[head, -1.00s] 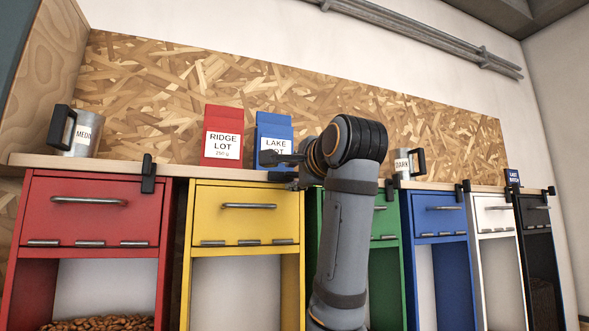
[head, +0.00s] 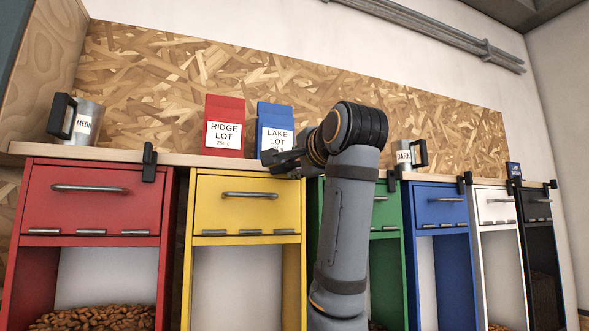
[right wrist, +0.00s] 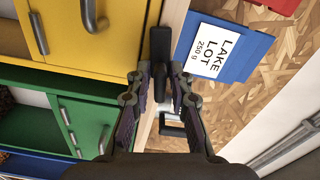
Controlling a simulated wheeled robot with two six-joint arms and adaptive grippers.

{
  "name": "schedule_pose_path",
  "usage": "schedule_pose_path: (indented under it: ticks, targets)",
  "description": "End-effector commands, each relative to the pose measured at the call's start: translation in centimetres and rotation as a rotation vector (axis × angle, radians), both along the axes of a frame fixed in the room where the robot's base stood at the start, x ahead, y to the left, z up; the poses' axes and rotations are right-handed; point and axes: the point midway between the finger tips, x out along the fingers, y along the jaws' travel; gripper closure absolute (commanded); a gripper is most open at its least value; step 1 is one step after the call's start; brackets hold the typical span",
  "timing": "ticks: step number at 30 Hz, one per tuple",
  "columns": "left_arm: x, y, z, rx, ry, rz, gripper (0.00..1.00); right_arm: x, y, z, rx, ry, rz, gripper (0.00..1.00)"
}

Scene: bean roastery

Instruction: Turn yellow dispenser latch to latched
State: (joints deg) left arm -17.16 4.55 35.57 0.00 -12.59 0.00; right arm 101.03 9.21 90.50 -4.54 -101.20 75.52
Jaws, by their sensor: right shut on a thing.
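The yellow dispenser (head: 216,209) stands second from the left, with a metal handle on its front. Its black latch (right wrist: 160,44) is at the shelf edge between the yellow and green dispensers. In the right wrist view the latch stretches between my fingers. My right gripper (right wrist: 162,84) is shut on it. In the head view my right gripper (head: 272,158) is at the shelf edge in front of the blue LAKE LOT bag (head: 272,118) and hides most of the latch. My left gripper is out of view.
The red dispenser (head: 92,208) is at left, with its own black latch (head: 149,162) at the shelf edge. The green dispenser (head: 386,218) is partly behind my right arm. A red RIDGE LOT bag (head: 225,108) and mugs stand on the shelf (head: 190,160).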

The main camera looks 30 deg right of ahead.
Motion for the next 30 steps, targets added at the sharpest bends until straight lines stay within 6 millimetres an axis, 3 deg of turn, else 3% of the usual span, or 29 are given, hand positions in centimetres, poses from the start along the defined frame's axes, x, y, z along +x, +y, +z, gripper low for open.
schedule_pose_path:
  ticks: [30]
  targets:
    - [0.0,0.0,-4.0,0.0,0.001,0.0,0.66,0.0,0.0,-0.3,-0.93,0.226,0.002,1.0]
